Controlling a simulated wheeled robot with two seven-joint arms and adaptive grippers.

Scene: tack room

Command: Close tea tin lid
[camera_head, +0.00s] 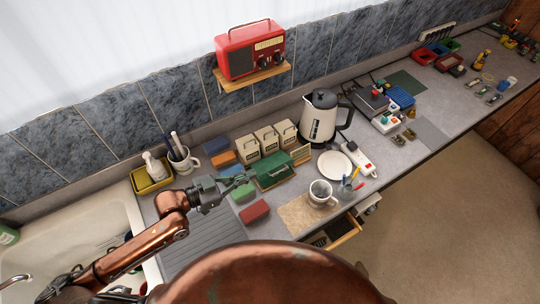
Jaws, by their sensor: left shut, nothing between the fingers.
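A dark green tin (273,171) stands on the grey counter, in front of a row of cream tins. It looks like the tea tin, but no label is readable. A tan panel (301,154) shows at its right end; I cannot tell whether this belongs to it. Its lid's position is too small to make out. My left gripper (245,179) is shut and empty, just left of the green tin. Its fingertips are close to the tin's left end; I cannot tell whether they touch. My right gripper is not in view.
Cream tins (247,151) stand behind. Green and red packets (255,212) lie in front. An open drawer (335,234) juts out below the counter. The sink (95,235) is left.

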